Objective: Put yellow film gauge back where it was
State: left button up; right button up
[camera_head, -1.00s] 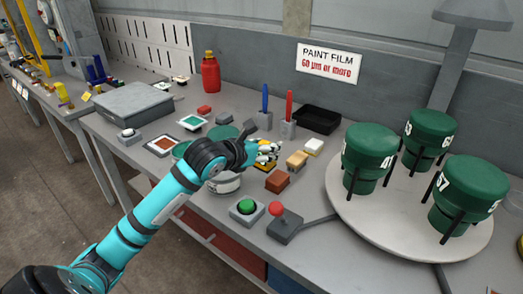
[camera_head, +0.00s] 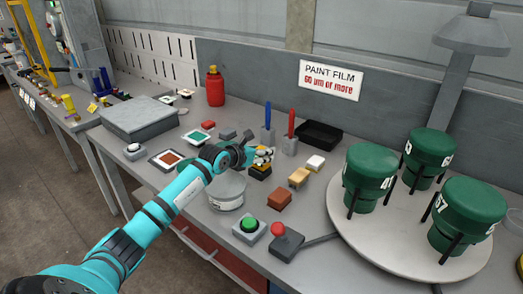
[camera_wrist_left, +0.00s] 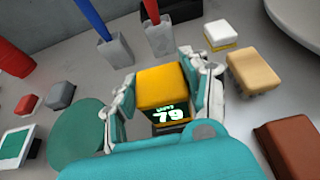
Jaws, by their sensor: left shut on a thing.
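The yellow film gauge (camera_wrist_left: 163,88) is a small yellow-topped block with a dark display that reads 79 in the left wrist view. My left gripper (camera_wrist_left: 165,92) is shut on it, with one finger on each side. In the head view the gauge (camera_head: 261,163) and the left gripper (camera_head: 258,156) are over the middle of the bench, behind a round grey pot and left of the tan block. Whether the gauge's underside touches the bench cannot be told. My right gripper is not in view.
A tan block (camera_head: 299,178), a white-topped block (camera_head: 315,163) and a brown block (camera_head: 279,200) lie right of the gauge. Blue (camera_head: 268,117) and red (camera_head: 291,122) pens stand in holders behind it. A turntable (camera_head: 405,258) with green pots is at right.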

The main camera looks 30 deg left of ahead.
pick_arm(q)
jog(key=shift+f, duration=0.2)
jog(key=o, duration=1.3)
jog(key=shift+o, duration=0.2)
jog(key=shift+r, duration=0.15)
jog(key=shift+s+r, duration=0.1)
jog(key=b+v, duration=0.1)
jog(key=v, duration=1)
jog(key=shift+s+r, duration=0.1)
jog(key=shift+s, duration=0.3)
